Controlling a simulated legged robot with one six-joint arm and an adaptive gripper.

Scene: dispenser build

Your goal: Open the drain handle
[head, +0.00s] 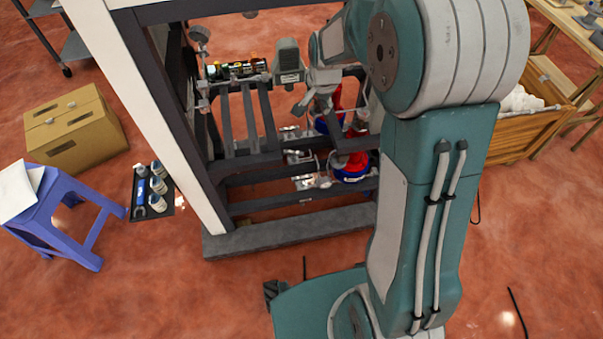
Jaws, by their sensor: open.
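The dispenser build (270,243) is a dark metal frame with a pale post at its left. My gripper (308,104) is open inside the upper part of the frame, just below and right of a grey box-shaped part (288,56). A dark cylinder with gold and green bands (236,69) lies left of that box. Silvery metal fittings (310,181) sit lower in the frame, beside red, white and blue containers (349,168). I cannot tell which part is the drain handle. My arm covers the right side of the frame.
A blue stool (62,214) with papers and a cardboard box (75,130) stand at the left. A small dark tray (136,211) with bottles is beside the pale post. A wooden crate (512,135) is at the right. The red floor in front is mostly clear.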

